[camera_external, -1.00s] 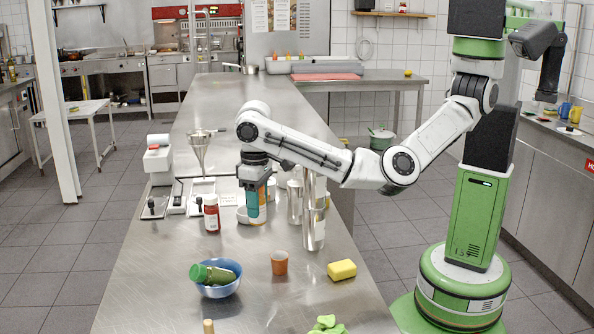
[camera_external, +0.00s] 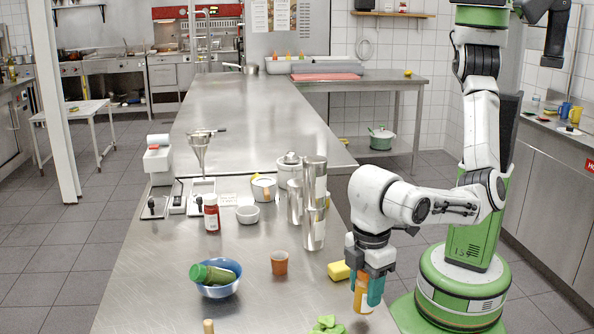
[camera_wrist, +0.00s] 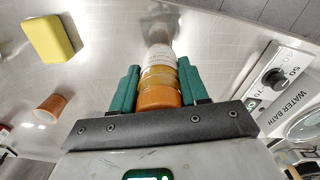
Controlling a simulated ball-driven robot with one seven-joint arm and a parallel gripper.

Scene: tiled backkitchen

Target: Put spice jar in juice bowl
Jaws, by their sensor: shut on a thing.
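My gripper (camera_external: 365,290) is shut on an orange jar with a white label (camera_external: 361,296), which looks like the spice jar. It is held upright near the right edge of the steel counter. In the wrist view, the jar (camera_wrist: 158,85) sits between the teal fingers of my gripper (camera_wrist: 158,75). A blue bowl (camera_external: 218,292) stands at the front left of the counter, well left of my gripper. A green-capped bottle (camera_external: 216,274) lies tilted in it, so this is likely the juice bowl.
A yellow sponge (camera_external: 338,271) and an orange cup (camera_external: 279,262) stand between my gripper and the blue bowl. Green cloth (camera_external: 327,325) lies at the front. Steel canisters (camera_external: 314,205), a red jar (camera_external: 211,213) and a small white bowl (camera_external: 247,214) stand farther back.

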